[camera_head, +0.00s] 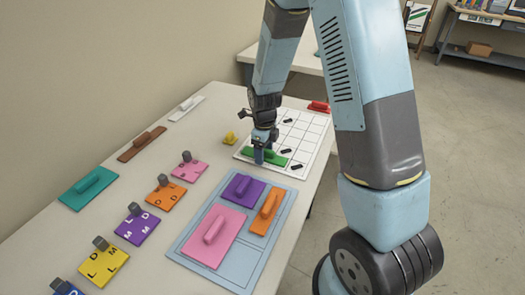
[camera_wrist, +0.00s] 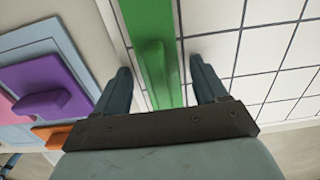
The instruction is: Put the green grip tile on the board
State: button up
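The green grip tile (camera_head: 279,159) lies on the white gridded sheet (camera_head: 313,128), near its front left part. In the wrist view the green grip tile (camera_wrist: 150,22) runs up the middle, with its raised grip bar toward me. My gripper (camera_head: 262,152) is over the tile. In the wrist view my gripper (camera_wrist: 160,78) is open, one finger on each side of the grip bar, with gaps visible. The light blue board (camera_head: 183,250) holds a pink tile (camera_head: 211,238), a purple tile (camera_head: 243,188) and an orange tile (camera_head: 265,214). Its lower right part is bare.
Several lettered tiles with dark knobs, such as a yellow one (camera_head: 104,265), line the table's left side. Teal (camera_head: 88,188), brown (camera_head: 141,145) and white (camera_head: 186,108) grip tiles lie along the wall. A small yellow piece (camera_head: 230,137) and small black pieces (camera_head: 296,166) are nearby.

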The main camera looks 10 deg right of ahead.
jog(key=shift+r, duration=0.1)
jog(key=s+d+r+n+t, duration=0.1)
jog(key=s+d+r+n, duration=0.15)
jog(key=r, duration=0.85)
jog(key=s+d+r+n, duration=0.2)
jog(key=r+n, duration=0.2)
jog(key=r, duration=0.6)
jog(key=s+d+r+n+t, duration=0.2)
jog(key=s+d+r+n, duration=0.2)
jog(key=s+n, duration=0.5)
jog(key=s+d+r+n+t, duration=0.2)
jog(key=s+d+r+n, duration=0.1)
jog(key=s+r+n, duration=0.5)
jog(key=shift+s+d+r+n+t, duration=0.35)
jog(key=shift+s+n, duration=0.3)
jog(key=shift+s, duration=0.45)
jog(key=shift+s, duration=0.1)
